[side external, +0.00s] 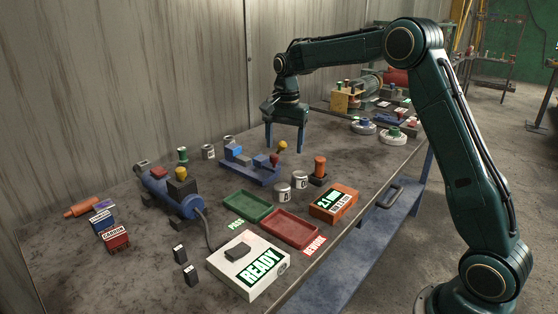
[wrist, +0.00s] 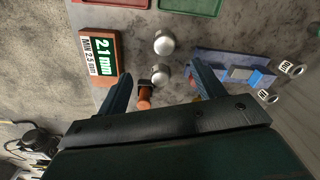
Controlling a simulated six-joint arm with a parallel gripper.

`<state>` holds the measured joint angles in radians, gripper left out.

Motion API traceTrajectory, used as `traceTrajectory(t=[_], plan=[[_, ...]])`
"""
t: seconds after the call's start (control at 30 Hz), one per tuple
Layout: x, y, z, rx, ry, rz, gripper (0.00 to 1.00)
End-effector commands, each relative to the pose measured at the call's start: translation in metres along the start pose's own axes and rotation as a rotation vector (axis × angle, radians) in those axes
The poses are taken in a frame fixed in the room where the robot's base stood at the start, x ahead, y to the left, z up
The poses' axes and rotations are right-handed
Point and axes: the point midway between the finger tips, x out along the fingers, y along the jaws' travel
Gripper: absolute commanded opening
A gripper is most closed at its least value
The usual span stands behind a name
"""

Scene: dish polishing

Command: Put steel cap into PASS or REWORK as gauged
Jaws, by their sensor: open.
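Two silver steel caps stand on the bench, one nearer the trays (side external: 282,192) and one a little behind it (side external: 300,180). They show as domed caps in the wrist view, at the top (wrist: 163,42) and between the fingers (wrist: 159,74). My gripper (side external: 284,150) is open and empty, above and behind them, apart from both. The orange gauge box (side external: 334,203) reads 2.1 mm; its wrist-view label (wrist: 92,50) reads MIN 2.5 mm. The green PASS tray (side external: 248,206) and red REWORK tray (side external: 290,229) look empty. I cannot tell which cap the reading belongs to.
An orange post on a black base (side external: 319,168) stands right of the caps. A white READY box (side external: 249,265) is in front. A blue polisher (side external: 172,195) and two cans (side external: 208,152) are left.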

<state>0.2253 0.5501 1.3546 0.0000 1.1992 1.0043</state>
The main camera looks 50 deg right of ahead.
Motion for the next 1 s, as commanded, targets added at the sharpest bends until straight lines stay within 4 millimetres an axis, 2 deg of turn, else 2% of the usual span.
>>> traceTrajectory(t=[0.2, 0.5, 0.73, 1.0], plan=[[-0.044, 0.026, 0.034, -0.159, 0.036, -0.053, 0.68], [-0.087, 0.074, 0.085, -0.398, 0.095, -0.119, 0.68], [-0.107, 0.118, 0.121, -0.578, 0.148, -0.166, 0.68], [-0.114, 0.172, 0.161, -0.789, 0.219, -0.214, 0.68]])
